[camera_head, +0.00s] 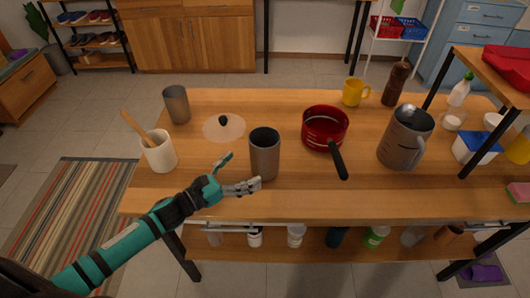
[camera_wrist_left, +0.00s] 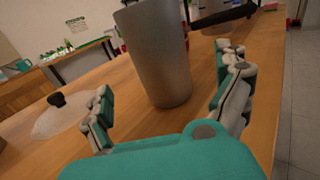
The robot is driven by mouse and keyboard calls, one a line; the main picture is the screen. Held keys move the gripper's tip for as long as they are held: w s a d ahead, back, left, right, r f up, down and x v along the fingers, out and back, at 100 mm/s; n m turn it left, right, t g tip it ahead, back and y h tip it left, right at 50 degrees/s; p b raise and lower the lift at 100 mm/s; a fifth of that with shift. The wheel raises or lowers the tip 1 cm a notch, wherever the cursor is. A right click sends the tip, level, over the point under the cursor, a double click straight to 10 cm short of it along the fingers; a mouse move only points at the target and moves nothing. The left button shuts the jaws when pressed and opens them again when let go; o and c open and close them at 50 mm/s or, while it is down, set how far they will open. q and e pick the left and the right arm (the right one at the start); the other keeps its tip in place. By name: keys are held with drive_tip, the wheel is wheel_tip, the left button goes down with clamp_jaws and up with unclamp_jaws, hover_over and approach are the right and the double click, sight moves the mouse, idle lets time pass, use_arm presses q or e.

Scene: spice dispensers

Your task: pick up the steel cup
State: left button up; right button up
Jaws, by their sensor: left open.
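A steel cup (camera_head: 264,153), a plain dark-grey tapered cylinder, stands upright on the wooden table near its front middle. My left gripper (camera_head: 244,170) is open at the cup's left front side, its fingers pointing at it. In the left wrist view the cup (camera_wrist_left: 160,55) stands beyond the palm, between the two spread fingers. A gap shows between palm and cup; I cannot tell whether a finger touches it. A second, similar grey cup (camera_head: 177,104) stands at the table's back left. My right gripper is not in view.
A glass lid (camera_head: 224,127) lies behind and left of the near cup. A utensil crock (camera_head: 159,151) stands at the left edge. A red saucepan (camera_head: 325,128) points its handle forward to the cup's right. A large jug (camera_head: 405,137) stands farther right.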

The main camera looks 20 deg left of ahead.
sight(253, 162)
use_arm(q)
drive_tip(key=x, duration=0.3)
drive_tip(key=shift+w+d+r+p, duration=0.1)
drive_tip(key=shift+w+d+p, duration=0.1)
drive_tip(key=shift+p, duration=0.1)
drive_tip(key=p+x, duration=0.1)
drive_tip(key=x, duration=0.2)
drive_tip(key=shift+w+d, duration=0.15)
drive_tip(key=shift+w, duration=0.2)
drive_tip(key=shift+w+d, duration=0.3)
drive_tip(key=shift+w, duration=0.1)
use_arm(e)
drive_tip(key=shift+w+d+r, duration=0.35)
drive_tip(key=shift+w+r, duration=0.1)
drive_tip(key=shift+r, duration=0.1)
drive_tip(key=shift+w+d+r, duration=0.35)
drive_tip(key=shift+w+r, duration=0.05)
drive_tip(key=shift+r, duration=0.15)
use_arm(q)
drive_tip(key=c, duration=1.3)
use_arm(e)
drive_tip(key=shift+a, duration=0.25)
